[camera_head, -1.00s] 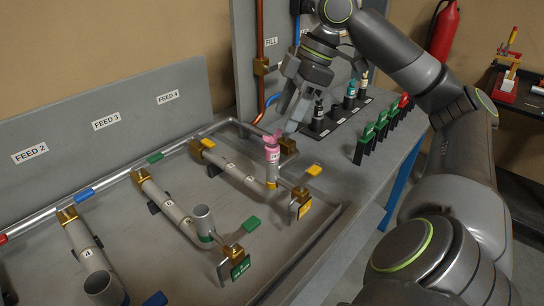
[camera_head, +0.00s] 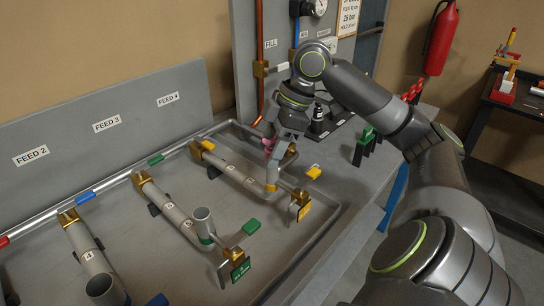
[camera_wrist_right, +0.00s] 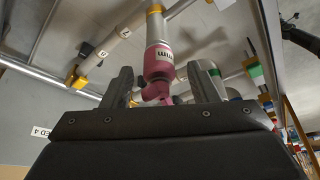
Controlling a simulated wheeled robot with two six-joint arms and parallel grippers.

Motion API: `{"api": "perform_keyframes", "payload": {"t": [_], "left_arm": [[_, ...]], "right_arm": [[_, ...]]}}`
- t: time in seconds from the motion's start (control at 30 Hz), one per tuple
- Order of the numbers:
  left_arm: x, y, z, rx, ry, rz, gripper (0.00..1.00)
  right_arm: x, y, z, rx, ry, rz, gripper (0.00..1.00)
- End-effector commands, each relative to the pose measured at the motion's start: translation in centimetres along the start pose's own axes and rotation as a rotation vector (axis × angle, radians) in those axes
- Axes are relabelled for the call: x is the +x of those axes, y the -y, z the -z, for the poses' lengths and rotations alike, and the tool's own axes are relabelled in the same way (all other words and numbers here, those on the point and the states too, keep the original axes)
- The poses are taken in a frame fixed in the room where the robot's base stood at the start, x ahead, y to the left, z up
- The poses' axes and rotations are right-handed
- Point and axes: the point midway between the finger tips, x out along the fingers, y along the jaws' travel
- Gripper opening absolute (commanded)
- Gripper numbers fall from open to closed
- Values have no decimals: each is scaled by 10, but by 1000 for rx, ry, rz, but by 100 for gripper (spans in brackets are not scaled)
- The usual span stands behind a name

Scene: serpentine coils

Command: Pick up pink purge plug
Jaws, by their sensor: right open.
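The pink purge plug (camera_head: 267,143) sits on top of an upright grey pipe stub with a yellow band (camera_head: 272,185) on the workbench. My right gripper (camera_head: 282,150) is right at the plug and hides most of it in the head view. In the right wrist view, the plug (camera_wrist_right: 158,66), pink with a white label, shows between the two dark fingers of the right gripper (camera_wrist_right: 162,88). The fingers are apart, with a gap visible on both sides of the plug. My left gripper is not in view.
An open grey stub (camera_head: 204,222) stands nearer. A panel stands behind.

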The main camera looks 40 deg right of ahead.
Motion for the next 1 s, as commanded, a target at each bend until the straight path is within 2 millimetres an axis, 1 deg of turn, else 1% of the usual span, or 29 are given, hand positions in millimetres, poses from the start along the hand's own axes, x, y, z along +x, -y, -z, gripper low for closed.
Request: {"api": "perform_keyframes", "payload": {"t": [0.07,0.47,0.67,0.77,0.87,1.0], "left_arm": [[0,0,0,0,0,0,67],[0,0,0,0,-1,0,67],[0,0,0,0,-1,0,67],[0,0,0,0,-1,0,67],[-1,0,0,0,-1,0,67],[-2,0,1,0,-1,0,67]], "right_arm": [[0,0,0,0,0,0,54],[-1,0,0,0,0,0,2],[-1,0,0,0,0,-1,1],[-5,0,2,0,-1,-2,1],[-15,-1,6,-1,-2,-4,1],[-38,-1,16,-2,-3,-5,1]]}}
